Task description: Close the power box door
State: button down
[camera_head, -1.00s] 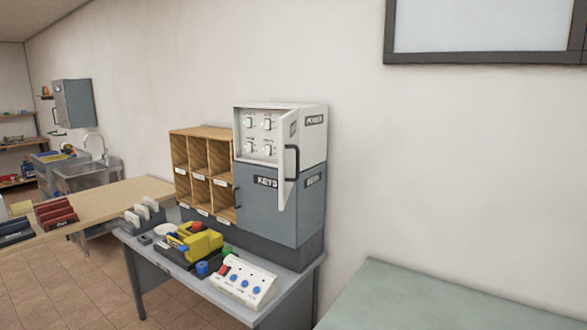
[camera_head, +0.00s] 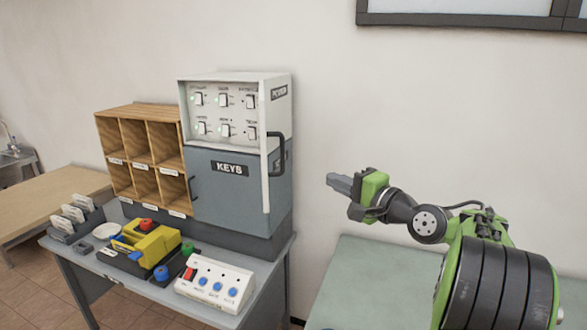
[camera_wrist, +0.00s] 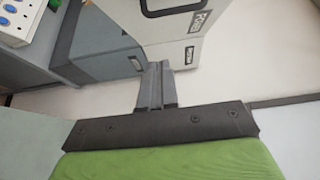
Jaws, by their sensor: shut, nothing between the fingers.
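The white power box (camera_head: 222,85) sits on top of the grey-blue KEYS cabinet (camera_head: 225,205), its panel of labelled switches exposed. Its door (camera_head: 265,185) stands open at the box's right side, seen nearly edge-on, with a black handle (camera_head: 280,155) facing right. My gripper (camera_head: 332,182) is shut and empty, to the right of the door and handle and apart from them.
A wooden pigeonhole shelf (camera_head: 140,112) stands left of the cabinet. The desk below holds a yellow object (camera_head: 155,245) and a white button panel (camera_head: 215,283). A pale green tabletop (camera_head: 385,285) lies below my arm.

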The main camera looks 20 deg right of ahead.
jog(key=w+a+p, duration=0.1)
jog(key=w+a, duration=0.4)
jog(key=w, duration=0.4)
jog(key=shift+a+f, duration=0.15)
jog(key=shift+a, duration=0.1)
jog(key=shift+s, duration=0.1)
